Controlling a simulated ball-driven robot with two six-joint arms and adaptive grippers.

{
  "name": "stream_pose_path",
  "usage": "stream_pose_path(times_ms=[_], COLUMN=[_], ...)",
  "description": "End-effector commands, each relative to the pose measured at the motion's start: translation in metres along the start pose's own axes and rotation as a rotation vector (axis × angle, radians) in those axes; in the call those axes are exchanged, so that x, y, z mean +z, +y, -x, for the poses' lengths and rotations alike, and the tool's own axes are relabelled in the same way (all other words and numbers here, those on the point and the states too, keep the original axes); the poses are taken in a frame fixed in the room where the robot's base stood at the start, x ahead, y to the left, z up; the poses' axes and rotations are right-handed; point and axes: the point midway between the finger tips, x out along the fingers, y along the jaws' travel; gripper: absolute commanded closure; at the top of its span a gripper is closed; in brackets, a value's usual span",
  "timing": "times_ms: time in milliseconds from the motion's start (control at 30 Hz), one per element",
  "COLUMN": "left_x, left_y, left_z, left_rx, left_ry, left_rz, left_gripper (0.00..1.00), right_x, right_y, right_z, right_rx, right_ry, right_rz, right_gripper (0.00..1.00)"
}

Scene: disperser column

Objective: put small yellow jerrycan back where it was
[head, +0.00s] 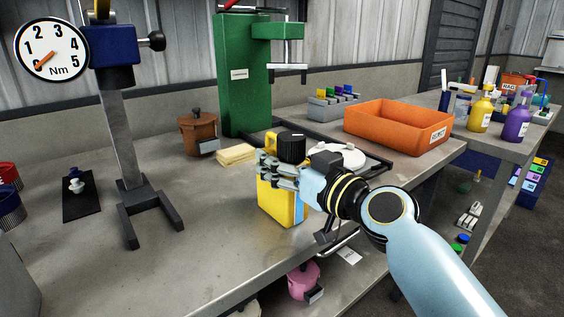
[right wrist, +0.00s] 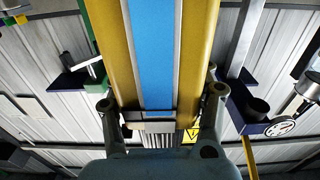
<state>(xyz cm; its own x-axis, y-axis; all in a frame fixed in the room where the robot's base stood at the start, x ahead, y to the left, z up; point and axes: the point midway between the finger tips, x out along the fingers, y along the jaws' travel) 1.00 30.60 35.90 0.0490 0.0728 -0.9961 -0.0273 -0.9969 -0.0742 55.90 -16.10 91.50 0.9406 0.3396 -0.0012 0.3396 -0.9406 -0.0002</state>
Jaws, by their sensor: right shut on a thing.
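The small yellow jerrycan (head: 280,206) is upright in the head view, with a black cap and a blue stripe on its side. My right gripper (head: 278,171) is shut on its upper part, and the fingers hide some of it. The jerrycan appears over the workbench (head: 215,220) near its front edge; I cannot tell whether its base touches the top. In the right wrist view its yellow sides and blue stripe (right wrist: 152,55) fill the space between the fingers (right wrist: 160,105). My left gripper is not in view.
A gauge stand (head: 120,135) is at left. A brown pot (head: 198,134), a folded yellow cloth (head: 236,154) and a green column (head: 240,85) stand behind. A white round plate (head: 345,157) and an orange bin (head: 395,127) are at right.

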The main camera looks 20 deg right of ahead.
Motion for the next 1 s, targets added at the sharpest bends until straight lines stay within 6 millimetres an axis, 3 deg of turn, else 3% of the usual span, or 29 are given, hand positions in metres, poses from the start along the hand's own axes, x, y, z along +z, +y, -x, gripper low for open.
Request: stream_pose_path(times_ms=[200,233,400,767,1000], left_x=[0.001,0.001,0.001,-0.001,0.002], left_y=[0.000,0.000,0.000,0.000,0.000], left_z=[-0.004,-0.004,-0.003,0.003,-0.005], left_rx=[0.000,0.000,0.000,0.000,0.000], left_ry=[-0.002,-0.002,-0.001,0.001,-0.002], left_rz=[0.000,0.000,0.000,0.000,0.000], left_gripper=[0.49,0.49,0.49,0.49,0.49], right_x=[0.002,0.003,0.002,-0.003,0.002], right_y=[0.000,0.000,0.000,0.000,0.000], right_z=[0.000,0.000,0.000,0.000,0.049], right_rx=[0.000,0.000,0.000,0.000,-0.002], right_ry=[0.004,0.000,0.000,0.000,-0.004], right_rz=[0.001,0.001,0.001,0.000,0.003], right_gripper=[1.00,0.46,0.24,0.24,0.24])
